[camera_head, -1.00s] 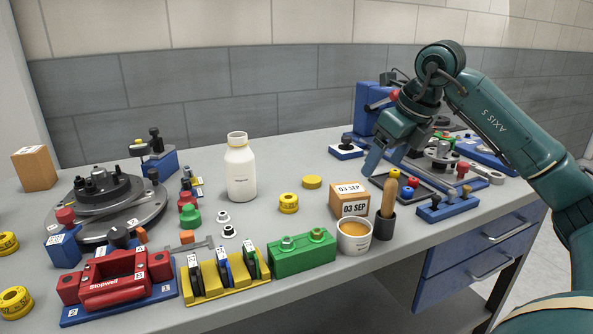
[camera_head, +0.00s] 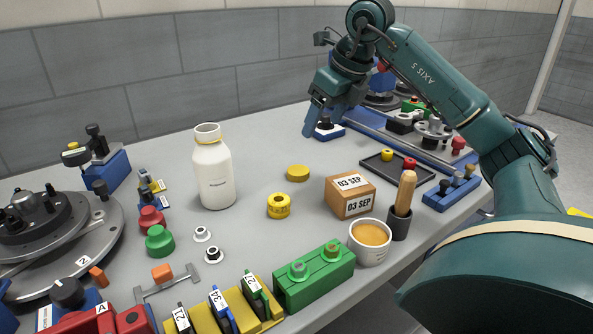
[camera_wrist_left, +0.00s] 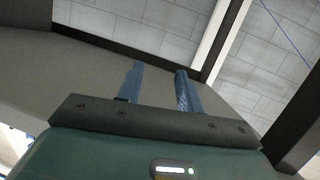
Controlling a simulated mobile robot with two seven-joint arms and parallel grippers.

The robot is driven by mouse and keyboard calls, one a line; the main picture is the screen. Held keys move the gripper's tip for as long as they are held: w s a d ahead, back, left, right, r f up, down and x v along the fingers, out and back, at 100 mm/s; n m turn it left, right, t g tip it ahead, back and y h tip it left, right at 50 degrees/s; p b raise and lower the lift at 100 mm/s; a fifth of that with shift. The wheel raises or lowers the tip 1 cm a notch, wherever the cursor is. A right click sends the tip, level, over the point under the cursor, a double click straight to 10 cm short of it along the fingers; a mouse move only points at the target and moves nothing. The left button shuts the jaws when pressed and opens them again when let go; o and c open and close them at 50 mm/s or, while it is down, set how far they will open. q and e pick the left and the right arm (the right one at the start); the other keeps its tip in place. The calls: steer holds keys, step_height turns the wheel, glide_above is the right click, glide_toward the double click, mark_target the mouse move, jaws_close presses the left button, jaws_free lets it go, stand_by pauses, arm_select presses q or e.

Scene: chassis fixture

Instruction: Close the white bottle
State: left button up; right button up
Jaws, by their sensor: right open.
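The white bottle (camera_head: 213,176) stands upright on the grey workbench in the head view, left of the middle. Its mouth is uncovered and a yellow band circles its neck. My right gripper (camera_head: 323,117) is open, above the bench behind and to the right of the disc, apart from both. My left gripper is outside the head view. In the left wrist view my left gripper (camera_wrist_left: 159,73) is open with nothing between its fingers.
A yellow ring (camera_head: 278,206), a cardboard box (camera_head: 350,196), a cup (camera_head: 370,242) and a green block (camera_head: 314,277) stand to the right and front. Green (camera_head: 160,241) and red knobs lie left of the bottle. Bench between bottle and disc is clear.

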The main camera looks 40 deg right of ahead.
steer(key=b, duration=0.2)
glide_above(300, 170)
steer(key=s, duration=0.3)
steer(key=f, duration=0.5)
steer(key=d+f, duration=0.1)
steer(key=f, duration=0.1)
steer(key=shift+w+f, duration=0.2)
arm_select(q)
steer(key=shift+f, duration=0.15)
steer(key=shift+w, duration=0.1)
arm_select(e)
steer(key=shift+a, duration=0.1)
steer(key=x, duration=0.5)
steer(key=shift+a+f, duration=0.15)
steer(key=shift+a, duration=0.2)
arm_select(q)
steer(key=shift+d+f+m, duration=0.15)
steer(key=shift+f+m, duration=0.15)
steer(key=shift+f, duration=0.4)
arm_select(e)
steer(key=shift+c, duration=0.5)
arm_select(q)
steer(key=shift+r, duration=0.25)
arm_select(e)
steer(key=c, duration=1)
